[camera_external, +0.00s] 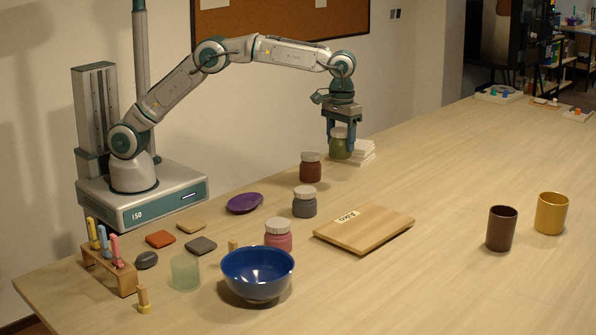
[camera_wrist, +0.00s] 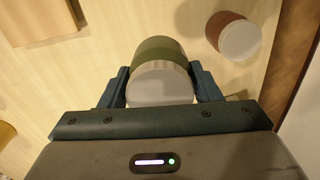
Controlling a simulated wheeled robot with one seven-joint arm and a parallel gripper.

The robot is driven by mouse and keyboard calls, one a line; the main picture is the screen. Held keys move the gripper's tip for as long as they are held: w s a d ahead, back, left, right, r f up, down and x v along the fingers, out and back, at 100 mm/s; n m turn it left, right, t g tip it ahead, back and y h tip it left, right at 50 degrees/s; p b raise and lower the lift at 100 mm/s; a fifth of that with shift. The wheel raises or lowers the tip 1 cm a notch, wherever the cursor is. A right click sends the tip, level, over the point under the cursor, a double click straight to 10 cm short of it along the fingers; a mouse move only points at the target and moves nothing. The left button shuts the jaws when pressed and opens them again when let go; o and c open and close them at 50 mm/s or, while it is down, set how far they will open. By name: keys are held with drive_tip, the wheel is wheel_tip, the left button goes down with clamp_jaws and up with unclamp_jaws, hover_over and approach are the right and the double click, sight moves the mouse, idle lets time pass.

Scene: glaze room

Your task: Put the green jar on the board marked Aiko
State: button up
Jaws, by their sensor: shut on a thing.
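The green jar (camera_external: 340,148) with a pale lid is between the fingers of my gripper (camera_external: 340,142), which is shut on it. In the wrist view the green jar (camera_wrist: 160,52) sits upright between the two dark fingers of my gripper (camera_wrist: 161,85). I cannot tell whether its base touches the table. The board marked Aiko (camera_external: 366,230) is a flat wooden board on the table, to the front and right of the gripper. Its top is bare except for the name label, and part of a wooden board (camera_wrist: 42,20) shows at upper left in the wrist view.
White tiles (camera_external: 362,152) are stacked right beside the green jar. A brown-red jar (camera_external: 311,168), a grey jar (camera_external: 304,203) and a pink jar (camera_external: 278,236) stand left of the board. A blue bowl (camera_external: 257,272) is in front. Brown (camera_external: 501,229) and yellow (camera_external: 551,213) cups stand right.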

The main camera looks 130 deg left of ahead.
drive_tip(key=w+d+r+p, duration=0.1)
drive_tip(key=w+d, duration=0.3)
drive_tip(key=d, duration=0.6)
drive_tip(key=w+d+r+n, duration=0.1)
drive_tip(key=w+d, duration=0.2)
drive_tip(key=d, duration=0.6)
drive_tip(key=w+d+r+p, duration=0.1)
drive_tip(key=w+d, duration=0.3)
drive_tip(key=d, duration=0.6)
drive_tip(key=p, duration=0.3)
hover_over(339, 221)
wheel_tip(339, 221, down, 7)
drive_tip(key=shift+r, duration=0.2)
drive_tip(key=shift+d+f+p, duration=0.1)
drive_tip(key=shift+f+p, duration=0.5)
drive_tip(key=shift+f, duration=1.45)
drive_tip(key=shift+f, duration=0.1)
drive_tip(key=o, duration=1.1)
drive_tip(key=shift+o, duration=0.2)
